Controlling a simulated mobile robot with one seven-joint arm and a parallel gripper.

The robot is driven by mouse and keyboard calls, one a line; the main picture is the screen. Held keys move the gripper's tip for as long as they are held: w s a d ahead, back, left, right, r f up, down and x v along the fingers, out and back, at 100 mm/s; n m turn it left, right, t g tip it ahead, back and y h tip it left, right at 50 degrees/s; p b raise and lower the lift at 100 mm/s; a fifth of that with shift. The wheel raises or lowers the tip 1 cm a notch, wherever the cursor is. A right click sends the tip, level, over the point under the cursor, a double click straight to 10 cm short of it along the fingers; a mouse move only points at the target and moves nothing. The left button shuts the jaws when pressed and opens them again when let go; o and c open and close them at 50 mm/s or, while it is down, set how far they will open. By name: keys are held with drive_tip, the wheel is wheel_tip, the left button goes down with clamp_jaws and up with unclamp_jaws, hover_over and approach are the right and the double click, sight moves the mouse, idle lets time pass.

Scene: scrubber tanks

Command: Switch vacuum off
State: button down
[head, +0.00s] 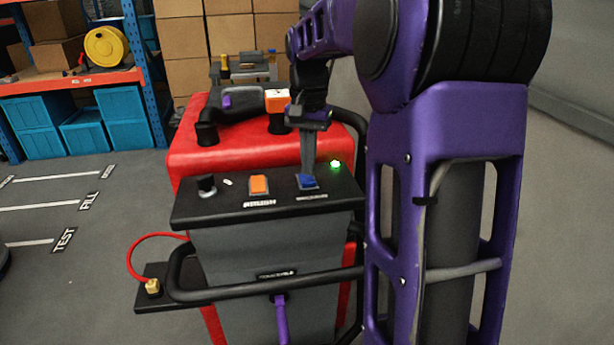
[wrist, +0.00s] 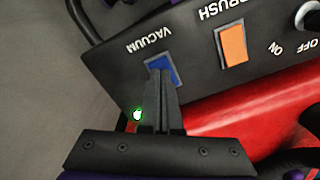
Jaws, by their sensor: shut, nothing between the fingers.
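The blue vacuum switch (head: 308,182) is a rocker on the right of the black control panel (head: 225,207) of the red and grey scrubber. In the wrist view the blue switch (wrist: 161,66) lies beside the label VACUUM. My gripper (head: 308,172) is shut and empty, pointing down with its fingertips at the switch. In the wrist view my gripper (wrist: 160,72) covers part of the switch; whether the tips touch it I cannot tell. A green light (head: 335,164) glows beside the switch, and the light (wrist: 137,114) also shows in the wrist view.
The orange brush switch (head: 259,185) sits left of the vacuum switch. A black knob (head: 207,186) is at the panel's left. A black handlebar (head: 260,292) runs in front of the scrubber. Shelves with blue bins (head: 38,125) and stacked boxes (head: 185,50) stand behind. Floor at left is mostly clear.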

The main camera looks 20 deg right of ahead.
sight(308, 180)
drive_tip(key=shift+f+b, duration=0.6)
drive_tip(key=shift+f, duration=0.4)
idle(0.5)
drive_tip(key=shift+r, duration=0.15)
wheel_tip(308, 180, up, 5)
drive_tip(key=p, duration=0.4)
drive_tip(key=shift+f, duration=0.2)
drive_tip(key=shift+r, duration=1.1)
drive_tip(key=shift+w, duration=0.1)
